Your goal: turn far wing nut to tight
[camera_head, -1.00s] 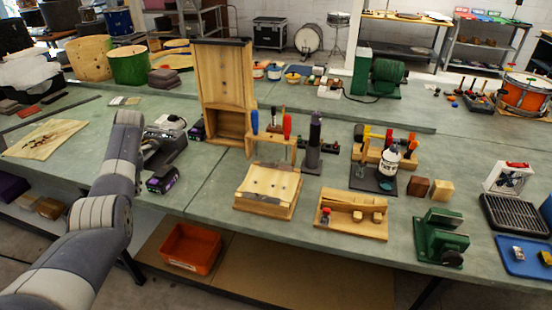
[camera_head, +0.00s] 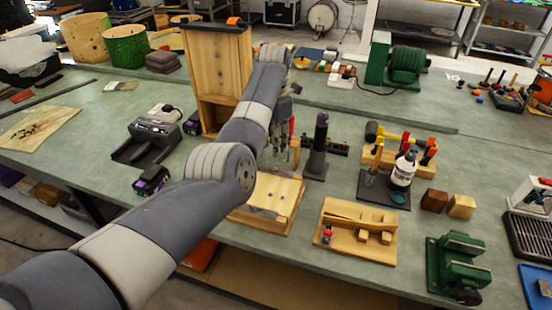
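I cannot make out a wing nut for certain at this size. A low wooden block with a metal top plate (camera_head: 286,205) sits on the bench in front of my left arm, which hides part of it. A wooden jig with a slotted strip and small blocks (camera_head: 345,238) lies to its right, with a small red part at its left end. My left gripper (camera_head: 284,148) points down beyond the block, in front of the tool rack area. Its fingers are small and partly hidden against the tools, so their opening is unclear. My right gripper is not in view.
A tall wooden box (camera_head: 212,75) stands behind my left arm. A dark upright tool (camera_head: 318,145) stands close right of the gripper. A white bottle (camera_head: 403,170) and a green vise (camera_head: 456,265) are farther right.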

